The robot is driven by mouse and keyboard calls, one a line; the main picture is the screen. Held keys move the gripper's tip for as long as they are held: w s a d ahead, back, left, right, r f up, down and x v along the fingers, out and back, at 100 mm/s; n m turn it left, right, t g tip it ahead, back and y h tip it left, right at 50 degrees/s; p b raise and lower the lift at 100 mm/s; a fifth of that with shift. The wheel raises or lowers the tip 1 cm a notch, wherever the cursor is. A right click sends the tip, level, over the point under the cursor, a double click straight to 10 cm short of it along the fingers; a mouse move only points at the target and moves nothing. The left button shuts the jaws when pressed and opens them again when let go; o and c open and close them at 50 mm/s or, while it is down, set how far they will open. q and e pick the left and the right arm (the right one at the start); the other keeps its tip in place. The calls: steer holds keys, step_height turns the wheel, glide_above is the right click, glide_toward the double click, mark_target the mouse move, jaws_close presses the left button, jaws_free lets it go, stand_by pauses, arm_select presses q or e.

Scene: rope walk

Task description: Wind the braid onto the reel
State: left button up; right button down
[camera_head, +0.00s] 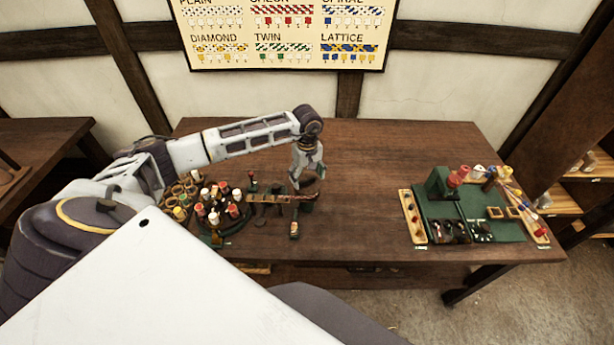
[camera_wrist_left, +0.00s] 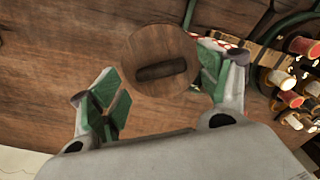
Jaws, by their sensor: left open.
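My left gripper (camera_head: 304,184) hangs down over the workbench, right of the bobbin stand. In the left wrist view its green-padded fingers (camera_wrist_left: 158,88) are spread apart. A round wooden disc with a dark slot (camera_wrist_left: 163,52), which looks like the reel's top, sits at the far end of the gap between them, nearer the right finger. I cannot tell whether that finger touches it. A short red-and-white length (camera_wrist_left: 212,42), apparently the braid, shows behind the right finger; most of it is hidden. My right gripper is not in view.
The bobbin stand (camera_head: 213,224) with several coloured bobbins stands left of my gripper. A narrow wooden bar (camera_head: 268,198) runs from it towards the gripper. A green mat (camera_head: 489,206) with tools lies at the right. The bench (camera_head: 365,185) between is clear. A pattern chart (camera_head: 283,30) hangs behind.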

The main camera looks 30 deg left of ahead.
arm_select(q)
steer(key=shift+f, duration=0.5)
steer(key=shift+c, duration=0.4)
steer(key=c, duration=0.9)
steer(key=shift+c, duration=0.2)
steer(key=shift+n, duration=0.3)
